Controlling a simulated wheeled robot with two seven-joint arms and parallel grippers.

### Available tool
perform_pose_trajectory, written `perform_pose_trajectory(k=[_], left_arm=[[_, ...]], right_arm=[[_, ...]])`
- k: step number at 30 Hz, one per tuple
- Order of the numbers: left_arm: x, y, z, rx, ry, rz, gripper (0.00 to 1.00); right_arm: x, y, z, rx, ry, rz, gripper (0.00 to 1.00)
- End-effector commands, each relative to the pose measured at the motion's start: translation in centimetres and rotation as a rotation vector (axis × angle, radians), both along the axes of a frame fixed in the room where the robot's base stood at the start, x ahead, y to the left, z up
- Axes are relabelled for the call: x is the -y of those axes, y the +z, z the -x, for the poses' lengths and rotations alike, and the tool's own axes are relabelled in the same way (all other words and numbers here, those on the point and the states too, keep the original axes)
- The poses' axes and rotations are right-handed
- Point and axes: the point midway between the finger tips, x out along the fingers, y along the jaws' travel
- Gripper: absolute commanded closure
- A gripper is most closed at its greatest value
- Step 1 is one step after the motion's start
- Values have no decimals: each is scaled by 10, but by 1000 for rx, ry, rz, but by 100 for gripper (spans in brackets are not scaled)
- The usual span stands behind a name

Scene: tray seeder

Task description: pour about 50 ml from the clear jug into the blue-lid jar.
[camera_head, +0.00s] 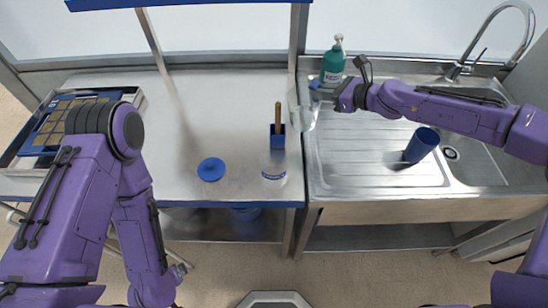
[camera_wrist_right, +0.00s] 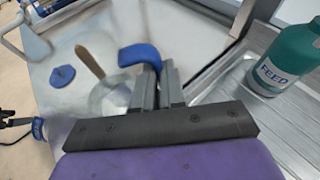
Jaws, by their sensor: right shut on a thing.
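My right gripper (camera_head: 338,97) is shut on the blue handle of the clear jug (camera_head: 304,112) and holds it above the bench near the sink's left edge. In the right wrist view the jug (camera_wrist_right: 108,100) is beyond the fingers (camera_wrist_right: 158,85), with its blue handle (camera_wrist_right: 140,55) between them. The liquid level cannot be made out. The jar (camera_head: 274,173), with a blue-marked label, stands without a lid near the bench's front edge, left of and in front of the jug. A blue lid (camera_head: 211,169) lies flat to its left.
A blue holder (camera_head: 278,141) with a wooden-handled tool (camera_head: 278,115) stands behind the jar. A green FEED bottle (camera_head: 333,66) is behind my right gripper. A dark blue cup (camera_head: 421,145) is by the sink (camera_head: 480,150). A seed tray (camera_head: 65,120) is at the left. The bench middle is clear.

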Motion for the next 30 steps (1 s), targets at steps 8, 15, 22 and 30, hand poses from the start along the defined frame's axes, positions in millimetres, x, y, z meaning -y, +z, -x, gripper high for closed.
perform_pose_trajectory(k=[8, 15, 22, 30], left_arm=[[0, 11, 0, 0, 0, 0, 0], [0, 9, 0, 0, 0, 0, 0], [0, 10, 0, 0, 0, 0, 0], [0, -3, 0, 0, 0, 0, 0]], right_arm=[[-9, 47, 12, 148, -1, 94, 100], [-18, 69, 28, 279, 0, 179, 100], [-29, 89, 43, 404, 0, 261, 100], [-38, 93, 58, 550, 0, 357, 100]])
